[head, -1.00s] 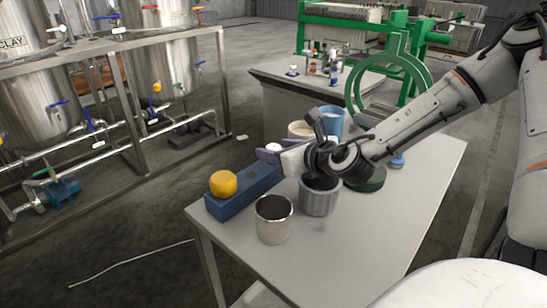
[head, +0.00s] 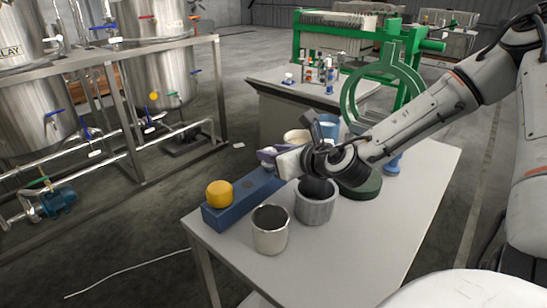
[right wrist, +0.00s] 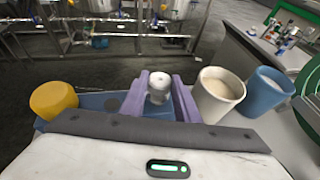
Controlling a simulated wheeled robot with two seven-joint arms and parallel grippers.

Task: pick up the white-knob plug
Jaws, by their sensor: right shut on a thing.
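The white-knob plug (right wrist: 160,86) stands upright between the two purple fingers of my right gripper (right wrist: 162,98) in the right wrist view, and the fingers are shut on it. In the head view my right gripper (head: 268,156) is over the far end of the long blue block (head: 236,203). The fingers hide most of the plug there, and I cannot tell whether its lower end is clear of the block. A yellow-knob plug (head: 219,193) stands at the block's near end. My left gripper is not in view.
A steel cup (head: 270,231) and a grey pot (head: 315,203) stand beside the block on the table. A cream cup (right wrist: 218,92) and a blue cup (right wrist: 264,92) are close to the right of my gripper. The table's right front is clear.

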